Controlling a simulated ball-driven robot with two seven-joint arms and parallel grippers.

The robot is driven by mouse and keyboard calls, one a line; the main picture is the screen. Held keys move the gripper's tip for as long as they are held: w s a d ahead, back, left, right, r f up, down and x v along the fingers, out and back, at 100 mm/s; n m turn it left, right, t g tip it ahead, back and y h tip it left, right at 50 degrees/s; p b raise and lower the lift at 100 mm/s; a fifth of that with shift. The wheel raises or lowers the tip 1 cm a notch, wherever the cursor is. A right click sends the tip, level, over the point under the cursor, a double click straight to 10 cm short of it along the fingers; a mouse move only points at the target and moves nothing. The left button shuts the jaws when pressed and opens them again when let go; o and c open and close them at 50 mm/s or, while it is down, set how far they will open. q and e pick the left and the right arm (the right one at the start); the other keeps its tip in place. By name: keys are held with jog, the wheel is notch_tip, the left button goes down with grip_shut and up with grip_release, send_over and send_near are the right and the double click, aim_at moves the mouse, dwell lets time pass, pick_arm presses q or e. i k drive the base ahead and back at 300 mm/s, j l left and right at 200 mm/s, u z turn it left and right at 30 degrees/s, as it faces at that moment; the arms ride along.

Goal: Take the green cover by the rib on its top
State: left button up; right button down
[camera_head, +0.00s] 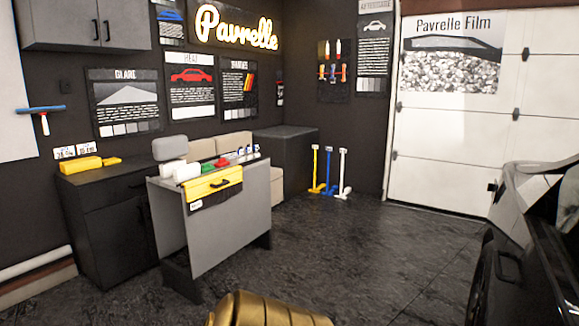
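A small green thing (208,166), which appears to be the green cover, sits on the grey table (235,225) in the middle left of the head view. It lies between a white roll and a red item, behind a yellow case. It is too small and partly hidden, so the rib on its top cannot be made out. Neither of my grippers shows in this view.
The yellow case (205,188) with a black handle lies at the table's front edge. White items (172,169) and a red item (223,161) are close by. A dark cabinet (105,225) stands left, a black car (530,240) right. Dark floor (350,255) between is clear.

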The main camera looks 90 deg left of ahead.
aim_at(206, 168)
jog(key=u, duration=3.35)
jog(key=i+l+z, duration=0.35)
jog(key=i, duration=0.5)
jog(key=i+z, duration=0.3)
jog(key=i, duration=2.2)
jog(key=i+u, duration=0.35)
jog(key=i+l+u, duration=0.2)
jog(key=i+u, duration=0.2)
jog(key=i+l+u, duration=0.35)
